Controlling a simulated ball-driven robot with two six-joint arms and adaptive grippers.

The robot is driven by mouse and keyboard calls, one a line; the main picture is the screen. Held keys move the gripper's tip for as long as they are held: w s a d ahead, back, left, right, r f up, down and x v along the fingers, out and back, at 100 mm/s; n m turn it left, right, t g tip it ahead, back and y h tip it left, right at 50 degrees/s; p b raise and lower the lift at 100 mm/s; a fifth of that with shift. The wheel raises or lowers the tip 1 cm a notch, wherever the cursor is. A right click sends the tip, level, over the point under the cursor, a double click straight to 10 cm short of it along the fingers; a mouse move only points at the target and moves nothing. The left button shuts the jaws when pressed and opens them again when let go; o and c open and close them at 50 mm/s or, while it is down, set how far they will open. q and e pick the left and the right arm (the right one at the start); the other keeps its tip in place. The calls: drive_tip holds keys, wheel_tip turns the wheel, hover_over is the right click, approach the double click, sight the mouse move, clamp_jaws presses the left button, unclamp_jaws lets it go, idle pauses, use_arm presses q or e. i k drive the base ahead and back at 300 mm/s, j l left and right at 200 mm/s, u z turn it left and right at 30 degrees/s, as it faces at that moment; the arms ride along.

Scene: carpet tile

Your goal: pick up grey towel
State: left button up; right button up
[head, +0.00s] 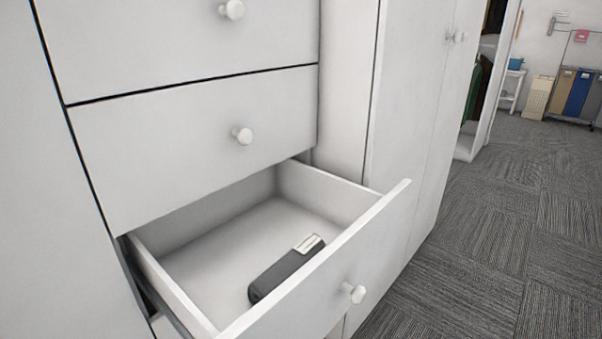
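A dark grey rolled or folded item (281,275), which looks like the grey towel, lies in an open white drawer (225,237). It has a light label-like patch at its right end. It lies close behind the drawer's front panel, which hides part of its lower side. Neither of my grippers shows in the head view.
The open drawer's front (340,280) with a round knob (354,293) juts out over the carpet (470,260). Closed drawers (195,140) are above it. A tall white wardrobe (415,110) stands to the right. Carpet at the right is clear; bins (577,93) stand far back.

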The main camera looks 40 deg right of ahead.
sight(310, 246)
drive_tip(key=k+l+z, duration=0.1)
drive_tip(key=z, duration=1.1)
drive_tip(key=u, duration=0.25)
drive_tip(key=j+z, duration=0.25)
drive_tip(key=k+l+u, duration=0.1)
drive_tip(key=l+u, duration=0.2)
drive_tip(key=u, duration=0.15)
drive_tip(key=k+l+u, duration=0.1)
drive_tip(key=l+u, duration=0.15)
drive_tip(key=u, duration=0.2)
drive_tip(key=k+l+u, duration=0.15)
drive_tip(key=u, duration=0.3)
